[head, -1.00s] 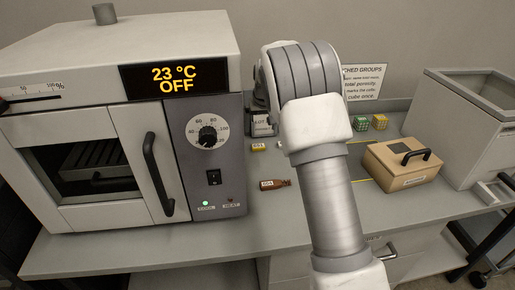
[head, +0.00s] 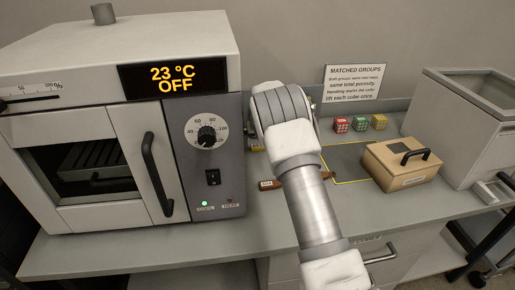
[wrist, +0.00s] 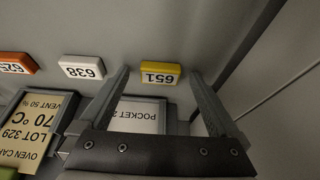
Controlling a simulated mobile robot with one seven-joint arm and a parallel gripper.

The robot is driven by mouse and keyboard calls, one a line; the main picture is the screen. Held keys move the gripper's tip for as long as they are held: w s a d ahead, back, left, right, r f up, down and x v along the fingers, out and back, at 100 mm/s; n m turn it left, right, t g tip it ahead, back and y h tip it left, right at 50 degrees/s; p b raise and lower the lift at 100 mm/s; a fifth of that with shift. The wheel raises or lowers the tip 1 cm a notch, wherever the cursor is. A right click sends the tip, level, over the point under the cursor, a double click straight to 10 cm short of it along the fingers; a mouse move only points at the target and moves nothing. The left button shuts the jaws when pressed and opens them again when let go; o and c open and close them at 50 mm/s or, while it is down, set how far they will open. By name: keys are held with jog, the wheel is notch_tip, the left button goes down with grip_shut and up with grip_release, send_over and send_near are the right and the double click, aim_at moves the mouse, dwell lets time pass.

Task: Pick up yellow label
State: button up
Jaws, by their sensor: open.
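The yellow label (wrist: 161,74), marked 651, lies in the upper middle of the wrist view. My gripper (wrist: 159,76) is open, with one finger on each side of the label in the picture. No contact shows, and I cannot tell the height of the fingertips above it.
A white label (wrist: 83,67) and an orange label (wrist: 16,63) lie in a row to the left. A framed pocket card (wrist: 140,114) is below the yellow label.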

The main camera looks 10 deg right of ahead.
jog(key=c, duration=1.4)
jog(key=shift+c, duration=0.2)
